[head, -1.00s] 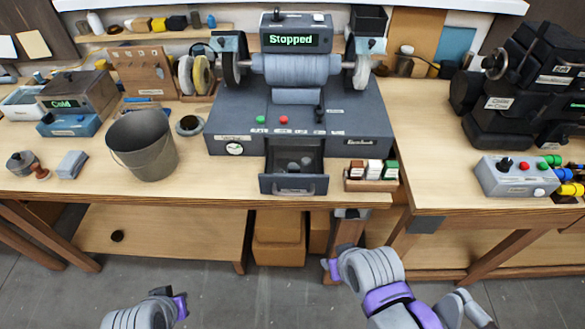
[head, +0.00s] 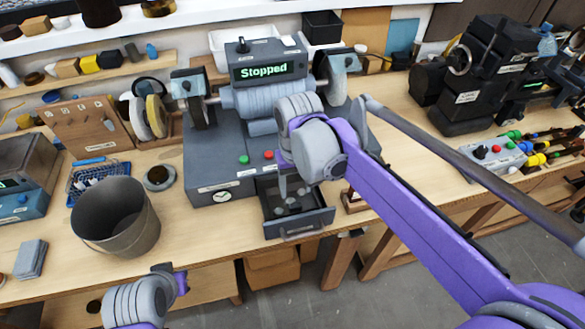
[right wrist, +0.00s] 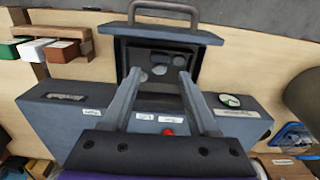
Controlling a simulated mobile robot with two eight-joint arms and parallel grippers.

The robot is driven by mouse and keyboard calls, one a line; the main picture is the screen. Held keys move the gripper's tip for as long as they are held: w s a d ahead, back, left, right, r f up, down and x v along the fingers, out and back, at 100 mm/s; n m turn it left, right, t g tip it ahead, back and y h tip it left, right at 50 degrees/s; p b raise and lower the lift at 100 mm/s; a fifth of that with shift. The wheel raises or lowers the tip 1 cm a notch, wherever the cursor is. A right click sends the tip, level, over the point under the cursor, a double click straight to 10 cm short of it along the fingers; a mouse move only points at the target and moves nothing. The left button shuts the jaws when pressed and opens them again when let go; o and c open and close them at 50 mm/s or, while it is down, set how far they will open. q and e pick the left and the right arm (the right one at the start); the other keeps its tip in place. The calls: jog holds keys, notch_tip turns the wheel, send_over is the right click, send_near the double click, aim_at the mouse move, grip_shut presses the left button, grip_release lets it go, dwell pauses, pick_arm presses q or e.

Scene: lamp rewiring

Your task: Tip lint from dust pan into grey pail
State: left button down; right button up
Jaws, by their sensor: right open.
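The grey pail (head: 118,235) stands upright on the bench at left. The dust pan (head: 300,228) is a dark drawer-like tray with a front handle, pulled out of the grey machine's front. Several small grey lint lumps (right wrist: 158,69) lie in the pan; the right wrist view shows its handle and rim (right wrist: 165,32). My right gripper (head: 290,190) is over the pan, pointing down. In the right wrist view its two fingers (right wrist: 160,80) are spread apart, with nothing between them. My left gripper (head: 178,281) is low at the bench's front edge, away from the pail; its fingers are unclear.
A round dark dish (head: 159,177) and blue basket (head: 90,180) are near the pail. A small block rack (right wrist: 50,50) stands beside the pan. A control box (head: 490,158) is at right.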

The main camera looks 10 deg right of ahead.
aim_at(296, 208)
jog(key=shift+w+a+r, duration=0.15)
jog(key=shift+w, duration=0.2)
jog(key=shift+s+d+f, duration=0.25)
jog(key=shift+s+f, duration=0.05)
jog(key=shift+f+b, duration=2.1)
jog(key=shift+f, duration=1.55)
pick_arm(q)
notch_tip(296, 208, down, 6)
jog(key=s, duration=0.2)
jog(key=shift+s+r, duration=0.15)
jog(key=shift+r, duration=0.05)
jog(key=shift+d, duration=0.1)
pick_arm(e)
jog(key=shift+w, duration=0.1)
grip_shut()
pick_arm(q)
jog(key=shift+r, duration=0.15)
pick_arm(e)
jog(key=shift+s+r, duration=0.1)
jog(key=shift+s, duration=0.3)
